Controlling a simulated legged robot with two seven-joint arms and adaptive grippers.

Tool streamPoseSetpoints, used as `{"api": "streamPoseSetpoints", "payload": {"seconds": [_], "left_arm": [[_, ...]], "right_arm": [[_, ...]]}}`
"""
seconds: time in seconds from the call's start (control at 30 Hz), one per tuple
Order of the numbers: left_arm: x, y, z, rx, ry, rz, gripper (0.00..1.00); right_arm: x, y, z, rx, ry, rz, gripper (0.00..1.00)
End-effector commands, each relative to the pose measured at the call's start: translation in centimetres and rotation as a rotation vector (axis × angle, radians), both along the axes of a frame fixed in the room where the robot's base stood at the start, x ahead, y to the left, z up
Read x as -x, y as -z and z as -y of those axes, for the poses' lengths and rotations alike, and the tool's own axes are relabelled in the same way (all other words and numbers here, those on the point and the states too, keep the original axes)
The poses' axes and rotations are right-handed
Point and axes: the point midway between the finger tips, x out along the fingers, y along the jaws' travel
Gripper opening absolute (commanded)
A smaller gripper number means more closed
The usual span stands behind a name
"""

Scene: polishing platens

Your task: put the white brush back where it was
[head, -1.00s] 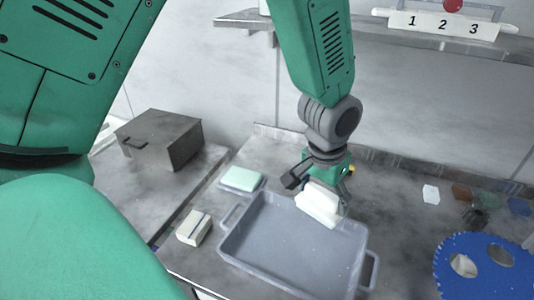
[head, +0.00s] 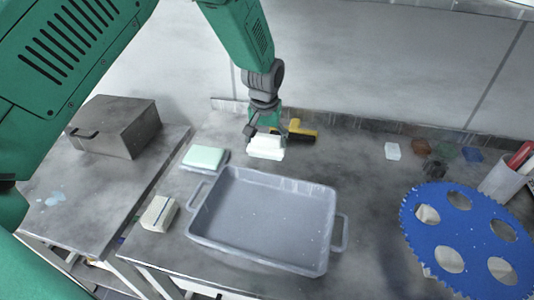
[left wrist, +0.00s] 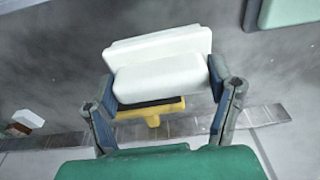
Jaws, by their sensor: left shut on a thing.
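The white brush (head: 266,150) is a white block at the back of the table, behind the grey tray (head: 330,210). My left gripper (head: 265,136) comes down over it from above and is shut on it. In the left wrist view, the white brush (left wrist: 160,78) sits between the two fingers of my left gripper (left wrist: 162,88). I cannot tell whether its underside touches the table. A yellow-and-black tool (head: 301,131) is close behind and right of it, and also shows in the left wrist view (left wrist: 150,110). My right gripper is not in view.
A pale green block (head: 203,156) lies left of the brush. A cream block (head: 159,213) is left of the tray. A metal box (head: 115,128) is on the left table. A blue disc with holes (head: 470,235) lies at right. Small coloured blocks line the back right.

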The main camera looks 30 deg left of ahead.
Motion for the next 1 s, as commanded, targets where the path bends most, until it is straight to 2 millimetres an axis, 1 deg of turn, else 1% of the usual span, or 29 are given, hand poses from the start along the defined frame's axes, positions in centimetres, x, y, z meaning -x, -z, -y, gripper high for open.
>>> {"api": "streamPoseSetpoints", "payload": {"seconds": [0.17,0.3,0.4,0.7,0.73,0.77,0.8,1.0], "left_arm": [[0.1,1.4,-0.1,0.000,0.000,0.000,0.43],[0.1,3.4,0.0,-0.001,0.000,-0.001,0.43],[0.0,4.4,0.0,0.000,0.000,0.001,0.43],[0.0,4.5,0.0,-0.001,0.001,0.002,0.43],[0.0,4.6,0.0,-0.001,0.001,0.002,0.78],[0.0,4.5,0.0,-0.001,0.000,0.002,0.89],[0.0,4.5,0.0,-0.001,0.000,0.002,0.96],[0.0,4.5,0.0,0.000,0.000,0.001,0.96]], "right_arm": [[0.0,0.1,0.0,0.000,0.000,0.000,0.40],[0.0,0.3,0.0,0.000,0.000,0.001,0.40],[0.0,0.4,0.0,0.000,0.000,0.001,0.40],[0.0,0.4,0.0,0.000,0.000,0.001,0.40],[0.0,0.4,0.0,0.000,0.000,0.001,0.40],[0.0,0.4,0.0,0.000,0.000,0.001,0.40],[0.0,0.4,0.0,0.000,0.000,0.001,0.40],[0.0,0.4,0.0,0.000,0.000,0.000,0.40]]}}
